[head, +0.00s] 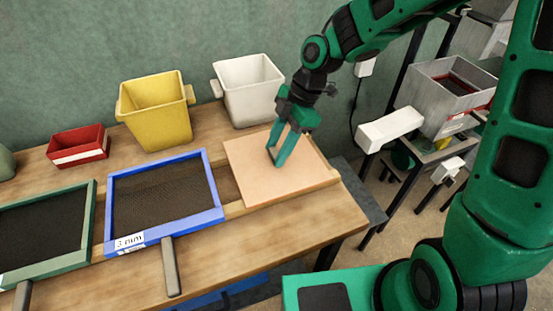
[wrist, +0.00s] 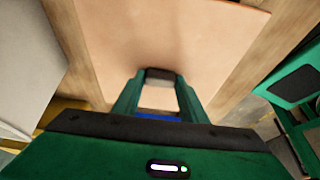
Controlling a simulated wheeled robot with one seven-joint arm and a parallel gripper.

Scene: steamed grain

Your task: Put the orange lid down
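The orange lid (head: 245,160) is a pale orange square board at the right end of the wooden table, also filling much of the wrist view (wrist: 205,40). It looks level, at or just over the table top; I cannot tell whether any gap is under it. My gripper (head: 275,155) points down at the lid's middle. In the wrist view its green fingers (wrist: 160,78) stand a little apart, with a small dark grey piece spanning the space between their tips. This looks like a handle on the lid, and the gripper appears shut on it.
A blue-framed sieve (head: 218,212) lies left of the lid, then a green-framed sieve (head: 88,215). A white bin (head: 250,90), a yellow bin (head: 155,115) and a red box (head: 78,146) stand behind. A rack with a grey crate (head: 440,105) is at right.

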